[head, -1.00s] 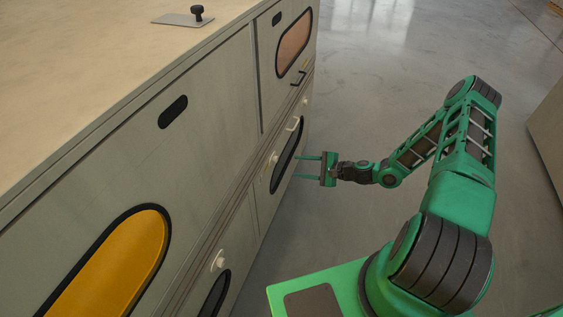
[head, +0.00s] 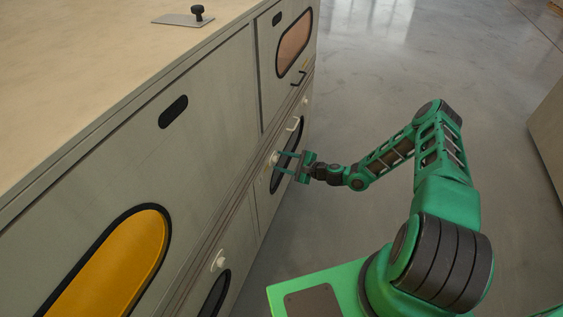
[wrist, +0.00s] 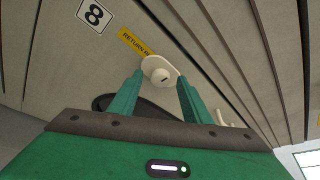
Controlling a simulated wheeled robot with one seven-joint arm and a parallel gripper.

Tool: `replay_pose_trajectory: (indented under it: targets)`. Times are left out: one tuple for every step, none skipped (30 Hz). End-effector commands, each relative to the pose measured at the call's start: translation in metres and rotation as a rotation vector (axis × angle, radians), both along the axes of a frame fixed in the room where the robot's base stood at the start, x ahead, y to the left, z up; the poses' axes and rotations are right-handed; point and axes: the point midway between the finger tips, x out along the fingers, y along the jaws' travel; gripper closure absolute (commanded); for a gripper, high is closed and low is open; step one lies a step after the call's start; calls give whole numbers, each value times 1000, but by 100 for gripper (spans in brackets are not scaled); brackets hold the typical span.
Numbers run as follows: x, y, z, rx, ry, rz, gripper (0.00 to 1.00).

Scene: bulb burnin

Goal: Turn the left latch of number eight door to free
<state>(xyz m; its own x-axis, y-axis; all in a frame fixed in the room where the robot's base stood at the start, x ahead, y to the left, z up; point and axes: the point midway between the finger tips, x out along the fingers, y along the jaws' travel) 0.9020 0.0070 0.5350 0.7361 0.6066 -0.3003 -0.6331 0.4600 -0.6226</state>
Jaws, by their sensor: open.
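The number eight door (wrist: 70,60) fills much of the wrist view, with a black "8" plate (wrist: 95,14) at its upper left. A cream latch (wrist: 160,70) with a round hub stands ahead of my gripper, between and just beyond the two fingertips. In the head view this latch (head: 274,158) is on the lower door at the cabinet's far end. My green gripper (head: 282,160) is open, its fingers reaching to the door face around the latch. Whether a finger touches the latch I cannot tell.
A yellow label (wrist: 134,42) sits beside the latch, partly covered by it. A pale handle (head: 293,124) and another cream latch (head: 306,100) are farther along the door. A nearer door has its own latch (head: 218,260). Open floor (head: 400,70) lies right of the cabinet.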

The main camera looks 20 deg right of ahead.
Motion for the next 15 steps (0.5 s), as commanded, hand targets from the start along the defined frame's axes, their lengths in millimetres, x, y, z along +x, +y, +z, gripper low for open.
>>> replay_pose_trajectory:
  targets:
    - [3,2,-1,-1,-1,0,56]
    - [5,3,-2,-1,0,0,56]
    - [6,5,-3,-1,-1,0,56]
    - [7,6,-3,0,0,0,56]
    - [7,6,-3,0,0,0,56]
    - [8,6,-3,0,0,0,56]
    - [8,7,-3,0,0,0,56]
    - [8,7,-3,0,0,0,56]
    - [8,7,-3,0,0,0,56]
    - [8,7,-3,0,0,0,56]
    - [8,7,-3,0,0,0,56]
    - [8,7,-3,0,0,0,56]
    - [8,7,-3,0,0,0,56]
    - [8,7,-3,0,0,0,61]
    - [8,7,-3,0,0,0,70]
